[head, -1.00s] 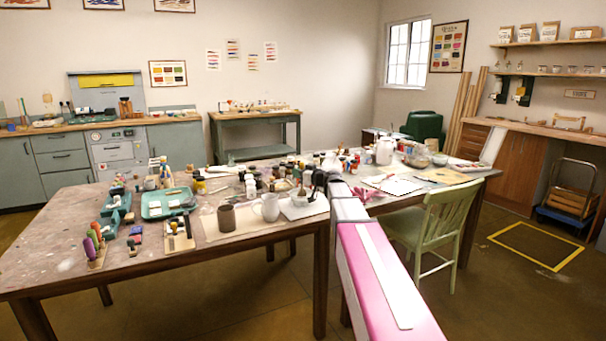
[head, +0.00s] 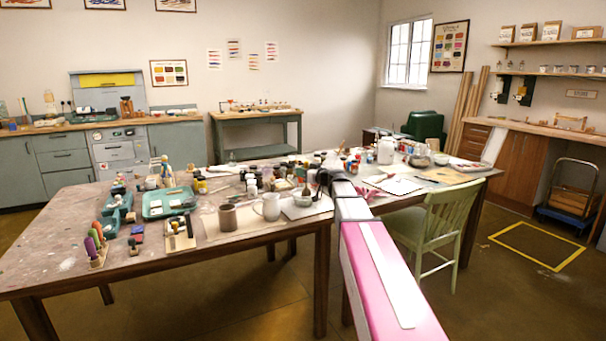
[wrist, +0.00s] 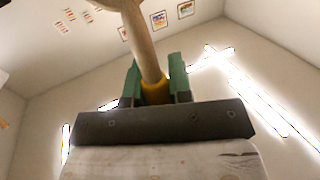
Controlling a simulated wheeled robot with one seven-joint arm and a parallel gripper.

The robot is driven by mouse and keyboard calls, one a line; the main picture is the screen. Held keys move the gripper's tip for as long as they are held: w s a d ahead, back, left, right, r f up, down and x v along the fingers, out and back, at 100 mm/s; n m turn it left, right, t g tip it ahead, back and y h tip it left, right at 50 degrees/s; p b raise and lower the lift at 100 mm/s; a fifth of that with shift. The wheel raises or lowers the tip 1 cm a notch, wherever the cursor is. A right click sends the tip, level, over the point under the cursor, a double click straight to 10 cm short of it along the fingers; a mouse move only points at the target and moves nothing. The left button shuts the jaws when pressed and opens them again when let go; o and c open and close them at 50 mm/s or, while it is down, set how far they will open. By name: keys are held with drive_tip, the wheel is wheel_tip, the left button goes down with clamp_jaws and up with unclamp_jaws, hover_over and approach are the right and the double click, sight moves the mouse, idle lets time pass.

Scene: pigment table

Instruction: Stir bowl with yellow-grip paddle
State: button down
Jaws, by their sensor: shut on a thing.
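The yellow-grip paddle shows in the wrist view: a pale wooden shaft (wrist: 143,42) with a yellow band (wrist: 155,92) at its lower end in that picture. My gripper (wrist: 156,84) has green fingers shut on the yellow grip, one on each side. The paddle's far end is cut off at the top of the wrist view. In the head view, my gripper is at the end of my pink and white arm, small and mostly hidden. A small grey-white bowl (head: 303,199) sits on a white board just left of it. I cannot tell whether the paddle touches the bowl.
A brown mug (head: 227,217) and a white jug (head: 268,207) stand left of the bowl. Several jars crowd the table behind. Another bowl (head: 420,160) is on the table's right part. A green chair (head: 440,215) stands at the front right. The table's front left (head: 60,260) is mostly bare.

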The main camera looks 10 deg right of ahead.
drive_tip(key=shift+r, duration=2.5)
drive_tip(key=shift+r, duration=2.5)
